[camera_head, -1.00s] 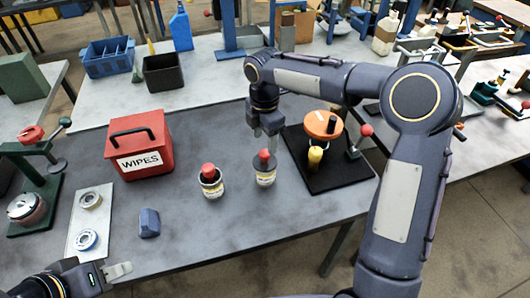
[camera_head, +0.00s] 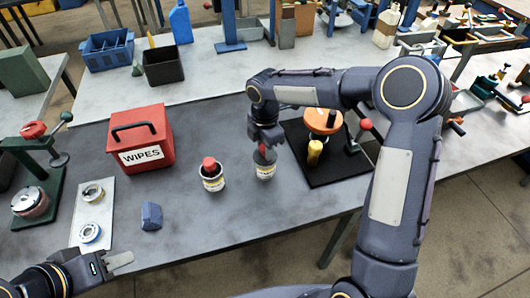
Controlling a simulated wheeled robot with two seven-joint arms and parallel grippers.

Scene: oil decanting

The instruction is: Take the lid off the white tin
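Two small tins with red knobs stand on the grey bench. The left tin (camera_head: 213,183) is white with a yellow label and a dark top under its red knob (camera_head: 208,163). The right tin (camera_head: 266,171) has a grey upper part and a pale label. My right gripper (camera_head: 265,147) points down over the right tin, with its fingers at the red knob. The fingers partly hide the knob, so I cannot tell whether they grip it. My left gripper (camera_head: 121,261) is low at the bench's front left edge, away from both tins; its finger gap is not clear.
A red WIPES box (camera_head: 141,140) stands left of the tins. A blue block (camera_head: 151,216) and a pale plate (camera_head: 78,238) with two rings lie at front left. A black mat (camera_head: 330,178) with an orange-topped fixture (camera_head: 324,121) is close on the right.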

